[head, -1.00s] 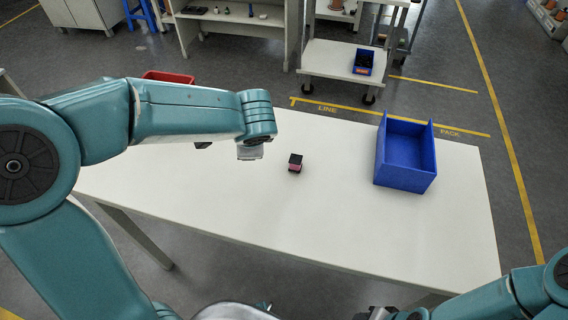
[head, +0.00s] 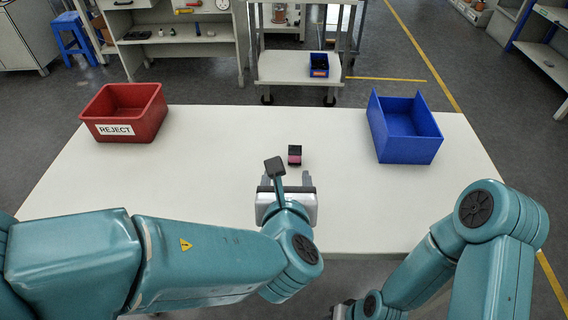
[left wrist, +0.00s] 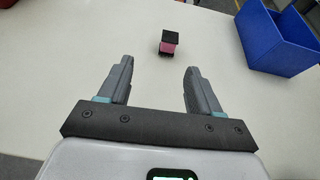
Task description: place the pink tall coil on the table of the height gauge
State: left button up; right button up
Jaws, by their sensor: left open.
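The pink tall coil (head: 295,155) is a small pink block with black ends, standing on the white table near its middle. It also shows in the left wrist view (left wrist: 169,42), ahead of the fingertips. My left gripper (head: 287,177) is open and empty, just on the near side of the coil and apart from it. Its two grey fingers show in the left wrist view (left wrist: 158,75), with bare table between them. I cannot make out a height gauge in these views.
A red bin (head: 125,112) marked REJECT stands at the table's back left. A blue open bin (head: 403,128) stands at the back right. The white table (head: 220,150) is bare around the coil. Behind are shelves and a trolley (head: 290,68) with a small blue tray.

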aim_at(295, 155)
pick_arm(q)
jog(key=shift+s+d+f, duration=0.1)
jog(key=shift+d+f, duration=0.05)
jog(key=shift+d, duration=0.35)
jog(key=shift+w+d+f, duration=0.1)
jog(key=shift+w+d, duration=0.05)
jog(key=shift+w, duration=0.15)
jog(key=b+x, duration=0.1)
jog(key=x, duration=0.8)
jog(key=shift+w+d, duration=0.15)
jog(key=shift+w, duration=0.2)
jog(key=x, duration=0.5)
jog(key=shift+w+d+f, duration=0.1)
jog(key=shift+w+f, duration=0.15)
jog(key=shift+f, duration=0.05)
jog(key=shift+s+r, duration=0.1)
jog(key=c, duration=0.9)
jog(key=shift+c, duration=1.2)
